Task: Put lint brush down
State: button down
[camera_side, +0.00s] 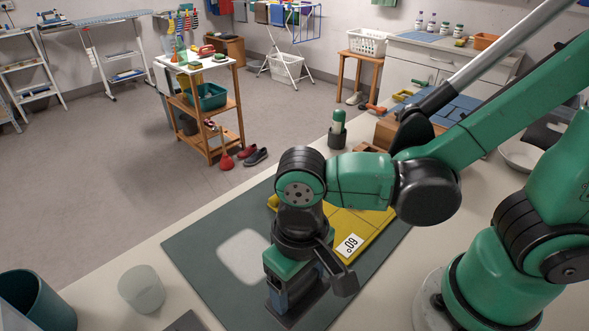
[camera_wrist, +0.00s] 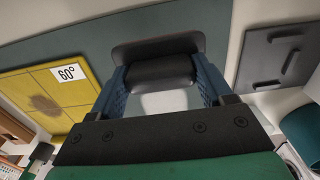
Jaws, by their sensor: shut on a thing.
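My gripper (camera_side: 290,297) points down at the front of the dark green mat (camera_side: 200,240). In the wrist view its two blue fingers (camera_wrist: 161,82) are closed on a dark lint brush (camera_wrist: 155,48), with a rounded dark grip between them and a flat dark plate beyond. In the side view the brush's dark plate (camera_side: 312,306) shows low beneath the fingers, partly hidden by them. I cannot tell whether it touches the mat. A pale square patch (camera_side: 243,256) lies on the mat left of the gripper; a pale area (camera_wrist: 165,103) also shows behind the brush in the wrist view.
A yellow cloth (camera_side: 362,232) with a 60° label lies right of my gripper; the wrist view shows its brown stain (camera_wrist: 46,105). A dark slotted panel (camera_wrist: 280,52) lies beside the mat. A translucent cup (camera_side: 142,289) and teal bin (camera_side: 38,300) stand left. The mat's left part is clear.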

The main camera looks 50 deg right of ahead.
aim_at(299, 296)
jog(key=shift+f, duration=1.7)
jog(key=shift+f, duration=0.15)
grip_release()
notch_tip(299, 296, up, 12)
jog(key=shift+r, duration=0.1)
jog(key=w+d+t, duration=0.3)
jog(key=d, duration=0.4)
jog(key=w+d+t, duration=0.4)
jog(key=d, duration=0.3)
jog(key=shift+w+f, duration=0.15)
jog(key=shift+f, duration=0.15)
jog(key=shift+d, duration=0.1)
